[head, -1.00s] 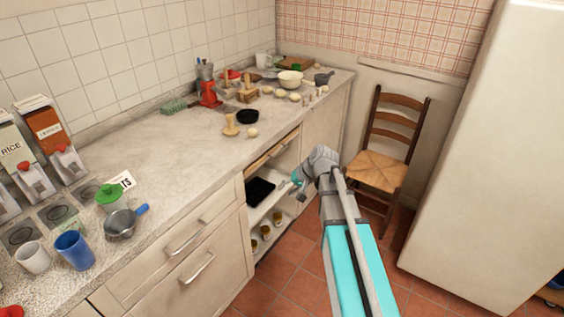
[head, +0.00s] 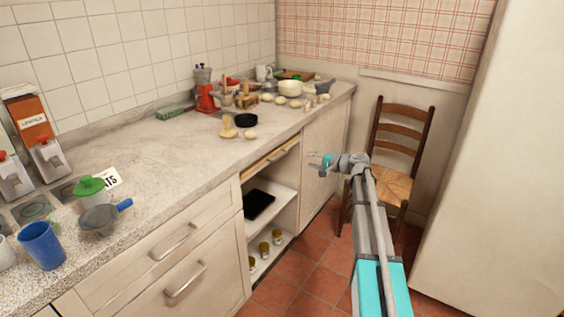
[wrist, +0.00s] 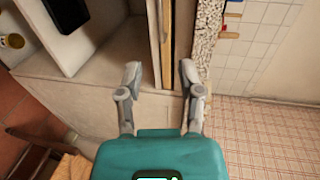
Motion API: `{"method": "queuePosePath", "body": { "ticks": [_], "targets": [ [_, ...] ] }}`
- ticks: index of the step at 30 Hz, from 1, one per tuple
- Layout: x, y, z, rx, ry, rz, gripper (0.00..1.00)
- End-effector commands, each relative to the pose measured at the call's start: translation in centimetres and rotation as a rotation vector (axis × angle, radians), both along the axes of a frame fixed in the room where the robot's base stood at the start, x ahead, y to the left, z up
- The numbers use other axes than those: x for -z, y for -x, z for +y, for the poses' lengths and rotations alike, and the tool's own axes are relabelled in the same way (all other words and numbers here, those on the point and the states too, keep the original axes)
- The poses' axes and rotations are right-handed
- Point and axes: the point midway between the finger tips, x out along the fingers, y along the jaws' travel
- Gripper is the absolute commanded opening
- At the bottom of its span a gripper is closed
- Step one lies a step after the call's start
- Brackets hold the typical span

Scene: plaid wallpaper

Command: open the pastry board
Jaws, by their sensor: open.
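The pastry board (head: 270,157) shows as a thin wooden edge in a slot just under the worktop, above the open shelves. In the wrist view, which is turned sideways, its light wooden edge (wrist: 165,38) runs down from the top between my fingers. It looks pushed in, with only its front showing. My gripper (head: 313,160) is open and empty, in front of the cabinet near the right end of the board. In the wrist view my fingers (wrist: 159,68) point at the cabinet front, one on each side of the board's line. Contact cannot be told.
Below are open shelves with a black tray (head: 258,204) and jars. A wooden chair (head: 385,185) stands behind my arm. Free floor (head: 303,283) lies before the cabinet.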

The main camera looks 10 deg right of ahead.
Motion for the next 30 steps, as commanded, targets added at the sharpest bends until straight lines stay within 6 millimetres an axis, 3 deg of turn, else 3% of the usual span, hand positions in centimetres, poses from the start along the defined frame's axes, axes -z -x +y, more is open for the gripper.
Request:
{"method": "queuePosePath", "body": {
  "ticks": [16, 30],
  "targets": [
    [0.2, -0.6, 0.6, -0.001, 0.002, 0.001, 0.48],
    [1.6, -5.0, 4.8, -0.002, 0.002, 0.000, 0.48]
  ]
}}
